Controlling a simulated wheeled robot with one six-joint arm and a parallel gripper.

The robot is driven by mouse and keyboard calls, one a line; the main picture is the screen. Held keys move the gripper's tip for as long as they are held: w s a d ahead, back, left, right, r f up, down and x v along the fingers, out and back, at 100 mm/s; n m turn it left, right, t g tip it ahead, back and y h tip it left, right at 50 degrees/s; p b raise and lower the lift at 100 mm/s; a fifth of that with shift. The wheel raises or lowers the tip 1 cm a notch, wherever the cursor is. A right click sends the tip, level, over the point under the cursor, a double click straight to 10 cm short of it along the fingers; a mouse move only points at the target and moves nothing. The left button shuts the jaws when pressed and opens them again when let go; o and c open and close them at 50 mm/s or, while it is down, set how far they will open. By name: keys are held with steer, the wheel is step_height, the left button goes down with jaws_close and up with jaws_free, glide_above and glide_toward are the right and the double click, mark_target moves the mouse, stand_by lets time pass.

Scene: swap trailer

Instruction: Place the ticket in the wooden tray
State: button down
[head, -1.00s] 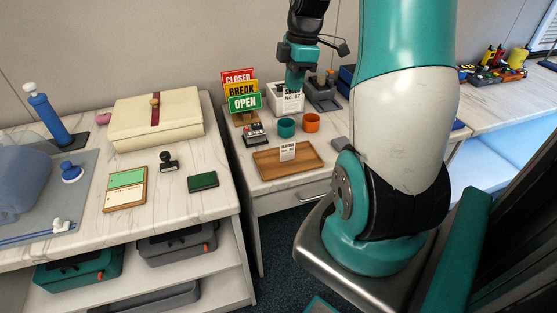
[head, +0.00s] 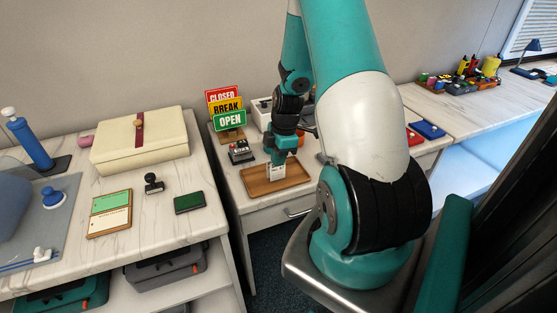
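The wooden tray (head: 293,183) lies near the front of the small middle counter, left of my arm's base. My gripper (head: 278,162) points down above the tray's back part. A small white card with dark print (head: 276,173) stands upright at the tray, just below my fingertips. I cannot tell whether this is the ticket in my fingers, the tray's own sign, or both overlapping. The fingertips are too small and covered to show whether they are open or shut.
A sign stack reading CLOSED, BREAK, OPEN (head: 229,119) and a small stamp-like device (head: 240,151) stand left of my gripper. A white box (head: 263,110) is behind it, partly hidden by my arm. A cream case (head: 140,142) lies on the left counter.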

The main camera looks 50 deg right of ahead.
steer(key=shift+f, duration=0.6)
steer(key=shift+f, duration=0.1)
steer(key=c, duration=1.4)
jaws_free()
